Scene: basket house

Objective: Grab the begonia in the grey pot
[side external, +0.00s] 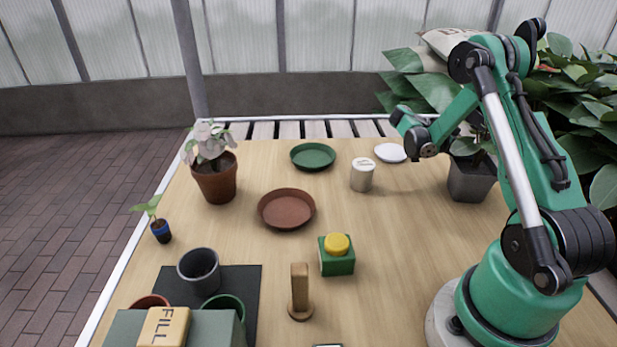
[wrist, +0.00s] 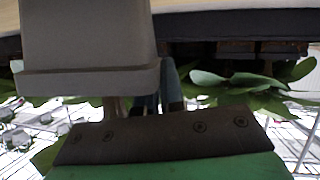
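The square grey pot (side external: 472,180) stands upright at the table's back right. Its dark-leaved plant, the begonia (side external: 466,146), is partly covered by my arm and overlaps the foliage behind. In the wrist view, which looks upside down, the grey pot (wrist: 88,45) fills the upper left with its rim lowest. My gripper (side external: 447,146) is at the pot's left, about rim height or just above. In the wrist view its finger parts (wrist: 163,92) show close beside and partly behind the rim. Whether they touch or hold anything is unclear.
A terracotta pot with a pale-leaved plant (side external: 216,178), brown saucer (side external: 287,208), green saucer (side external: 313,156), tin (side external: 362,175), white saucer (side external: 390,153), yellow-topped green block (side external: 337,255) and wooden tool (side external: 300,292) stand on the table. Large foliage (side external: 580,100) crowds the back right. The centre right is clear.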

